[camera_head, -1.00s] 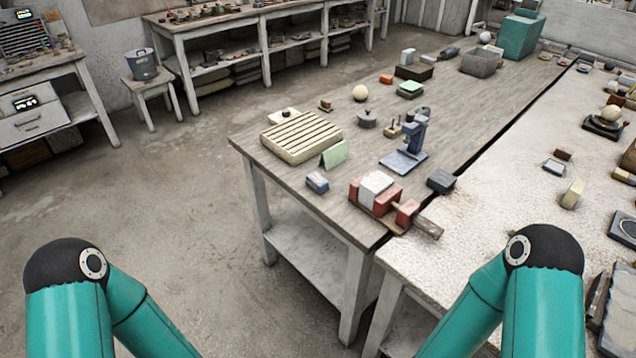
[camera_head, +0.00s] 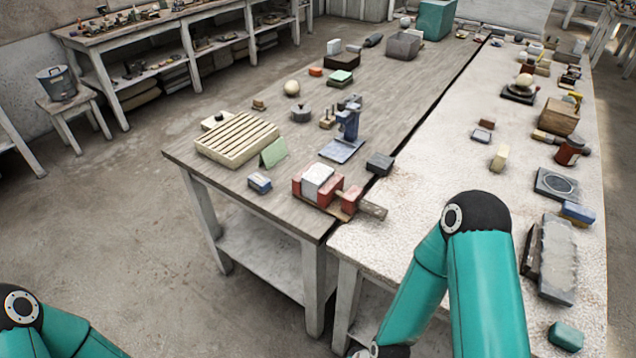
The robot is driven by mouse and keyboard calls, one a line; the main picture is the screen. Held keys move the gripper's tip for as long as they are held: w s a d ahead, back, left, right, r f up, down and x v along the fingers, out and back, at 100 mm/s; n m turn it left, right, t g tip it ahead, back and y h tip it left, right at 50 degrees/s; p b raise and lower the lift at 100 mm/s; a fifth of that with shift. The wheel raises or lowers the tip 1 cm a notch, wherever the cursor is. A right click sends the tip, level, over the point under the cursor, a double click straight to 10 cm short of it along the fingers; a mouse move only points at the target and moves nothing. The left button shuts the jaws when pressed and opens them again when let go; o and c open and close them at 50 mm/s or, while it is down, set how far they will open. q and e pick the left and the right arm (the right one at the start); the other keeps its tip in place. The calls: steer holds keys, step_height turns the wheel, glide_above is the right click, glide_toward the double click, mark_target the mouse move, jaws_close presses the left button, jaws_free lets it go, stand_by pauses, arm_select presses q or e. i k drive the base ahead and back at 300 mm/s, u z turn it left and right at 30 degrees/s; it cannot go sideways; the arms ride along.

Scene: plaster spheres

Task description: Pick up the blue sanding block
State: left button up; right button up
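A blue block with a pale underside (camera_head: 578,213) lies at the right edge of the white-topped table, beside a long grey slab. A smaller blue block with a pale top (camera_head: 259,182) lies near the front edge of the wooden table. I cannot tell from their looks which one is the sanding block. My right arm reaches over the front of the white-topped table, but its gripper is below the picture. My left arm shows only at the bottom left corner, and its gripper is out of view.
A red clamp with a white block (camera_head: 317,182), a blue stand (camera_head: 347,128) and a slatted rack (camera_head: 238,140) stand on the wooden table. A long grey slab (camera_head: 556,260) and a green block (camera_head: 565,336) lie on the white-topped table (camera_head: 440,215), whose middle is mostly clear.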

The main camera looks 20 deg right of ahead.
mark_target(260, 184)
steer(key=z, duration=0.05)
steer(key=k, duration=1.1)
steer(key=u, duration=0.7)
steer(key=i, duration=2.35)
steer(key=z, duration=0.5)
steer(key=k, duration=0.9)
steer(key=z, duration=0.25)
steer(key=i, duration=0.55)
steer(key=u, duration=0.05)
